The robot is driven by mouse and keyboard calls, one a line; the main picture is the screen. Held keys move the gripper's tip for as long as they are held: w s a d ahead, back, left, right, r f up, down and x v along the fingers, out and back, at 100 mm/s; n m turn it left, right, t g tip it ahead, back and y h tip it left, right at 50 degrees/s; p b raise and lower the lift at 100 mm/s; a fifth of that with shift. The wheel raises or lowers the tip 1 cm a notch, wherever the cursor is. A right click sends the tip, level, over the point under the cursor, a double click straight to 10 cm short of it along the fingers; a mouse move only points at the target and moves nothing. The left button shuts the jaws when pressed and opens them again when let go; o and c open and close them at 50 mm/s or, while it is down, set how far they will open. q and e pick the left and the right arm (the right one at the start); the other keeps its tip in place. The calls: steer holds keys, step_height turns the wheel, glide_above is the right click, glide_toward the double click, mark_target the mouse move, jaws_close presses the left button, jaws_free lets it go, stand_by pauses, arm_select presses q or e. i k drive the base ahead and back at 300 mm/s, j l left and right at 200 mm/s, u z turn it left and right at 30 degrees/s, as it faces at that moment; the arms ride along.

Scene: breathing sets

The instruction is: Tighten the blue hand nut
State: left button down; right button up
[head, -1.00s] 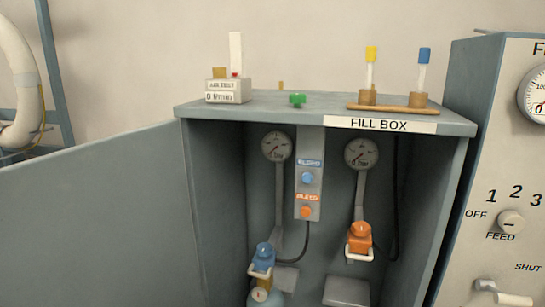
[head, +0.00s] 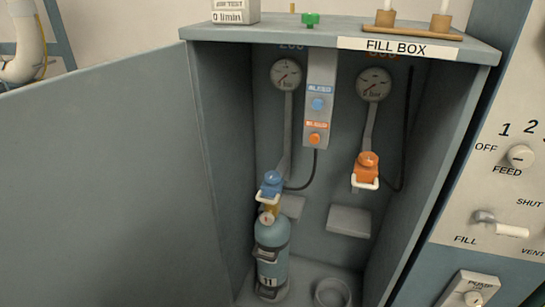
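The blue hand nut (head: 271,181) is inside the open fill box, on the left filling connection. It sits directly above the brass valve (head: 269,208) of a blue-grey cylinder (head: 272,248) marked 11, which stands upright in the box. A pale U-shaped handle or yoke (head: 267,196) shows at the front of the nut. I cannot tell whether the nut is threaded on the valve or how tight it is. An orange hand nut (head: 367,168) hangs at the right connection with no cylinder below it. Neither of my grippers is in view.
The fill box door (head: 110,170) stands open to the left. Inside are two gauges, a bleed panel (head: 319,100) and an empty round holder (head: 332,293) on the floor. A control panel (head: 500,190) with knobs and a lever stands close on the right.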

mark_target(271, 176)
steer(key=i+u, duration=0.15)
steer(key=u, duration=0.25)
steer(key=i+l+u, duration=0.1)
steer(key=u, duration=0.25)
steer(key=i+l+u, duration=0.1)
steer(key=i+u, duration=0.15)
steer(key=u, duration=0.15)
